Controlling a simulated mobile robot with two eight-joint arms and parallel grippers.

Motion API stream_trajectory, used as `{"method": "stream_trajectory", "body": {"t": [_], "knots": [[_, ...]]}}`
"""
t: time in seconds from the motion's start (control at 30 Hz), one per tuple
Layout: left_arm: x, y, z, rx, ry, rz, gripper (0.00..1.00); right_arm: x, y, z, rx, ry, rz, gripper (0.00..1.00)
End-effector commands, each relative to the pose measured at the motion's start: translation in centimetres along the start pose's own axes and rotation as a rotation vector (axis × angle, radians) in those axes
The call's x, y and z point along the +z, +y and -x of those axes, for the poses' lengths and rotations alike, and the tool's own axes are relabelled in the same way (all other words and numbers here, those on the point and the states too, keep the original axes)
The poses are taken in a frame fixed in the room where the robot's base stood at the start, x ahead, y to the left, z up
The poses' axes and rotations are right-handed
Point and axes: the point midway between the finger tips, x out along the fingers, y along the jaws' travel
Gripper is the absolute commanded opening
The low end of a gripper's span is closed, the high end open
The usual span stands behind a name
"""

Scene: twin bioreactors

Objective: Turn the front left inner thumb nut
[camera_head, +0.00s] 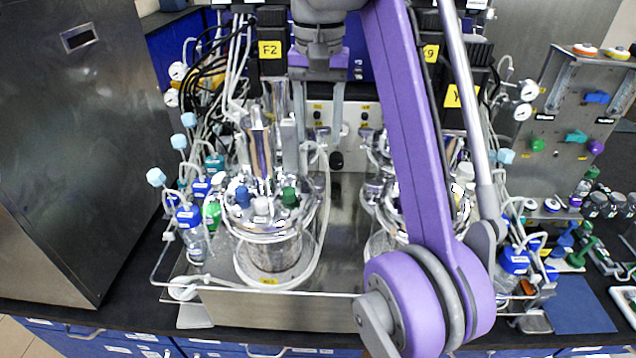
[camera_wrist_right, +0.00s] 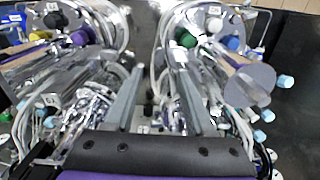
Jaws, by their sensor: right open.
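The left bioreactor (camera_head: 273,252) is a glass vessel with a shiny metal lid carrying blue, white and green caps. It shows at the right in the right wrist view, its green cap (camera_wrist_right: 187,39) near the fingers. The front left inner thumb nut cannot be told apart from the other lid fittings. My right gripper (camera_head: 320,148) hangs fingers down behind and right of the left vessel's tall metal column. In the right wrist view, my right gripper (camera_wrist_right: 160,72) is open, with nothing held between its fingers. My left gripper is out of view.
The right bioreactor (camera_head: 380,245) stands partly hidden behind my purple right arm. Tubes and small bottles (camera_head: 190,218) crowd the left vessel's left side. A steel cabinet (camera_head: 75,140) stands at far left. A steel tray (camera_head: 330,215) lies under both vessels, with a gap between them.

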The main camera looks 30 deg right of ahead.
Motion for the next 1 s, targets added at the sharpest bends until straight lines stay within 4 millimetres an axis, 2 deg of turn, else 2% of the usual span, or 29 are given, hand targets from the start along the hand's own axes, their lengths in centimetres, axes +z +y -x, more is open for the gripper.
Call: {"method": "stream_trajectory", "body": {"t": [0.17,0.3,0.5,0.7,1.0], "knots": [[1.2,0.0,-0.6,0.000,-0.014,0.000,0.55,0.1,0.1,-2.4,0.002,-0.004,0.000,0.55],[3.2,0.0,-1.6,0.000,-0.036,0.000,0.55,0.2,0.1,-5.7,0.004,-0.007,0.000,0.55],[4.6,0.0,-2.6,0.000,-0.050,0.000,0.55,0.1,0.1,-8.9,0.003,-0.005,0.000,0.55],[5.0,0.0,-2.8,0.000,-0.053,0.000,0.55,0.1,0.1,-10.4,0.001,-0.003,0.000,0.55],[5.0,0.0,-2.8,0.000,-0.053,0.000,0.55,0.1,0.0,-10.5,0.000,-0.002,0.000,0.55]]}}
